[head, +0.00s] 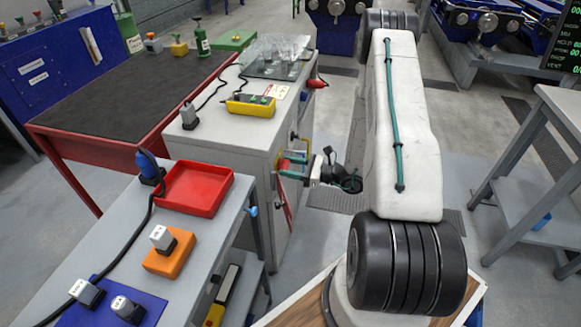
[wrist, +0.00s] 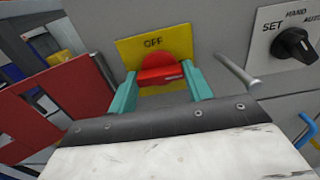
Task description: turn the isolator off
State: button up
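The isolator is a red rotary knob (wrist: 160,70) on a yellow plate marked OFF (wrist: 140,48), seen in the wrist view. Its handle bar lies level, across the picture, below the word OFF. My gripper (wrist: 160,88) is in front of it, its two teal fingers apart, one at each end of the bar. I cannot tell whether they touch the ends. The lower part of the plate is hidden by my gripper. In the head view my gripper (head: 291,168) is at the side of the grey cabinet (head: 250,140), around the small red knob.
A metal peg (wrist: 238,72) sticks out just right of my right finger. A black selector switch (wrist: 294,45) is further right and a red panel (wrist: 60,110) is at left. In the head view, a grey bench with a red tray (head: 194,209) stands nearby.

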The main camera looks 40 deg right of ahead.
jog(key=shift+c, duration=1)
jog(key=n, duration=1.7)
jog(key=shift+n, duration=0.3)
